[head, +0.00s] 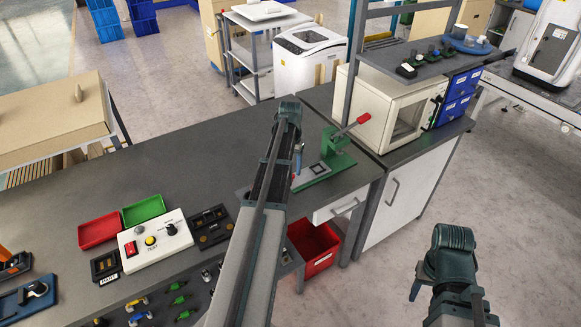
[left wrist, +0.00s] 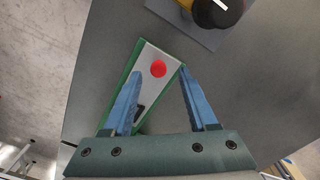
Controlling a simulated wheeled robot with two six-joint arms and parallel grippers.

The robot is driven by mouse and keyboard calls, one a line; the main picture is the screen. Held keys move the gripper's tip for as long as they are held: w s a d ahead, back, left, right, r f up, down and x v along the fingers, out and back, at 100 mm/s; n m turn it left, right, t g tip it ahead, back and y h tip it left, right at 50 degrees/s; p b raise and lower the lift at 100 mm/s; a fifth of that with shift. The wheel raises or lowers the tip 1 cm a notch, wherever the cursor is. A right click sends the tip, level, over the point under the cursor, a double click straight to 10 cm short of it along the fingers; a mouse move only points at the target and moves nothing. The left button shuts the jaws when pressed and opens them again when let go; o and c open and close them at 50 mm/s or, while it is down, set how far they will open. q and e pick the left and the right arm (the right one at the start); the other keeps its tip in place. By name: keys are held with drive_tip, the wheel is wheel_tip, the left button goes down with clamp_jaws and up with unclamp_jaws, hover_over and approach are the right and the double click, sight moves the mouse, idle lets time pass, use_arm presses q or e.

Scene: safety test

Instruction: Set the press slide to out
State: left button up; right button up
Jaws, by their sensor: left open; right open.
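The green press (head: 338,160) with a red-handled lever (head: 352,124) stands at the right end of the grey bench. A pale plate, which looks like its slide (head: 318,169), lies in front of it. In the left wrist view a pale plate with a red round spot (left wrist: 158,69) lies in a green frame (left wrist: 126,75). My left gripper (left wrist: 161,73) is open, with its blue fingers above and either side of the plate; contact cannot be told. My left arm hides part of this area in the head view. My right gripper (head: 418,281) is open and empty over the floor.
A black knob (left wrist: 218,12) on a grey plate is near the left gripper. A test box (head: 155,241), a red tray (head: 99,230) and a green tray (head: 144,210) are on the bench. A red bin (head: 318,262) is below. A cream oven-like box (head: 388,108) stands behind the press.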

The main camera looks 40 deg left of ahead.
use_arm(q)
wheel_tip(320, 180, up, 11)
drive_tip(key=p, duration=0.9)
drive_tip(key=shift+p, duration=0.4)
drive_tip(key=shift+f, duration=0.1)
drive_tip(key=s+d+f+m+b, duration=0.1)
drive_tip(key=s+d+m, duration=0.15)
drive_tip(key=d, duration=0.95)
drive_tip(key=s+d+m, duration=0.1)
drive_tip(key=s+d, duration=0.2)
drive_tip(key=d, duration=1)
drive_tip(key=s+d+m+y+b, duration=0.1)
drive_tip(key=s+d+m, duration=0.2)
drive_tip(key=s+d, duration=0.9)
drive_tip(key=d+f, duration=0.1)
drive_tip(key=d, duration=0.3)
drive_tip(key=shift+s+d, duration=0.15)
drive_tip(key=shift+s, duration=0.1)
drive_tip(key=shift+w+r, duration=0.1)
drive_tip(key=shift+w, duration=0.05)
